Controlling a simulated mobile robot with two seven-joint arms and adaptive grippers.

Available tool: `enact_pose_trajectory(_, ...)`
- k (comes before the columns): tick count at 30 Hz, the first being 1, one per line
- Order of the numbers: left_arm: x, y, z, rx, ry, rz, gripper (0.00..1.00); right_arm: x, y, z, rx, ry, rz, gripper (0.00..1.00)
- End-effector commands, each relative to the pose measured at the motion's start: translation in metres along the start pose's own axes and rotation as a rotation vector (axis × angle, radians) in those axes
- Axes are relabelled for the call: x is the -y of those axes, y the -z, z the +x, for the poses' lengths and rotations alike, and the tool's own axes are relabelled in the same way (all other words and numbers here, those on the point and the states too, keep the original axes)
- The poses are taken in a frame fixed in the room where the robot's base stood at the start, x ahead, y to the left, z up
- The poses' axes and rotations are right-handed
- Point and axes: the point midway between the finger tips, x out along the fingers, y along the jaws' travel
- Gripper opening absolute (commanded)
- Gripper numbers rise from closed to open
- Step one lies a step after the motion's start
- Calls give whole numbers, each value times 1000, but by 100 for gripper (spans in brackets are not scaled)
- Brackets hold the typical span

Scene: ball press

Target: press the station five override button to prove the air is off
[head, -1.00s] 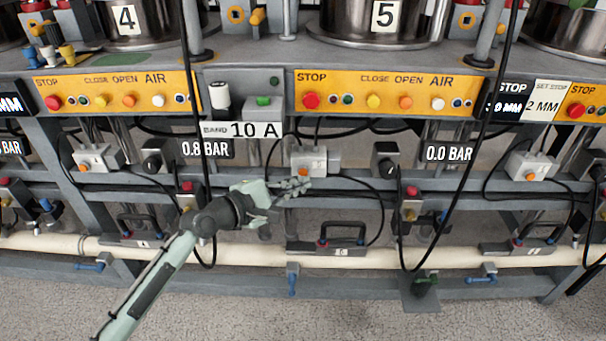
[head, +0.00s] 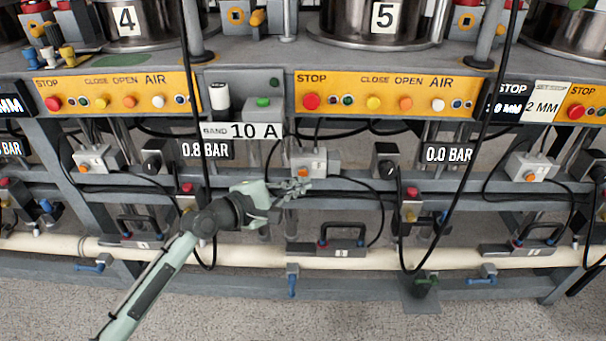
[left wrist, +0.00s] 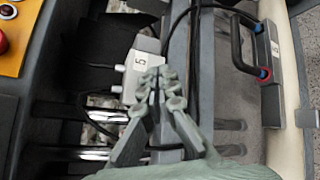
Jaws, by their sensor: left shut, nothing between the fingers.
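The station five valve box (head: 322,160) is a small light grey box on the lower rail, below the yellow panel marked 5. Its orange button (head: 303,170) is on the front face. My left gripper (head: 303,187) is shut and empty, with its fingertips just below the box and close to the button. In the left wrist view the box (left wrist: 138,68) shows its label 5, and the fingertips (left wrist: 164,78) overlap its edge. The button is not clear there, so I cannot tell whether they touch. The station five pressure display (head: 449,153) reads 0.0 BAR. My right gripper is out of view.
Black hoses and cables hang in front of the frame, one (head: 492,90) right of station five. A dark valve with a knob (head: 386,158) stands right of the box. A black handle (head: 342,230) sits below it. A pale pipe (head: 255,258) runs along the bottom.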

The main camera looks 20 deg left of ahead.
Motion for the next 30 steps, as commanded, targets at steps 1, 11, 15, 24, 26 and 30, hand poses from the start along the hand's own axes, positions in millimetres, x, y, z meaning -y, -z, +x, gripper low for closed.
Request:
enact_pose_trajectory(1,0,0,0,0,0,0,0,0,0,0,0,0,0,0)
enact_pose_trajectory(11,0,0,0,0,0,0,0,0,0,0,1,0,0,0)
enact_pose_trajectory(15,-3,2,3,0,-1,0,0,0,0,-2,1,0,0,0)
enact_pose_trajectory(24,-4,4,6,0,0,0,0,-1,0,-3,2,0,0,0)
enact_pose_trajectory(26,-4,4,6,0,0,0,0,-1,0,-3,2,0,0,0)
enact_pose_trajectory(30,-4,4,6,0,0,0,0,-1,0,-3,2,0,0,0)
